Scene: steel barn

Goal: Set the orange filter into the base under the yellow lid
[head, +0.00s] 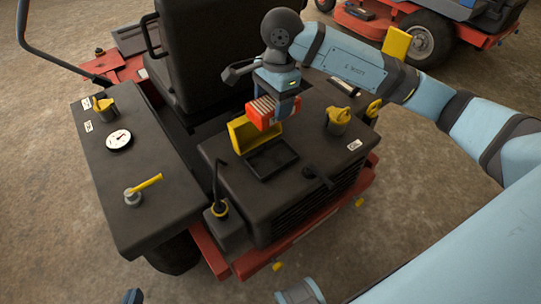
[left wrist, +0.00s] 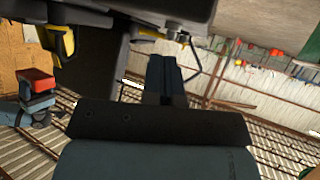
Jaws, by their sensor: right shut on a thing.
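The orange filter (head: 261,114), a block with a pale pleated face, is held by my right gripper (head: 277,104) above the mower's black hood. My right gripper is shut on it; it also shows in the left wrist view (left wrist: 38,76). The yellow lid (head: 240,135) stands open, tilted up behind the base. The base (head: 271,158) is a shallow black rectangular tray, open and looking empty. The filter is apart from the base, above and behind it, near the lid. My left gripper (left wrist: 164,80) appears shut and empty; in the head view only a dark tip shows at the bottom edge.
A yellow-topped cap (head: 338,118) and a black latch handle (head: 318,177) are on the hood beside the base. A black lever (head: 216,182) rises at its left. The left side panel carries a gauge (head: 118,140) and a yellow-handled valve (head: 142,190). The seat (head: 210,55) is behind.

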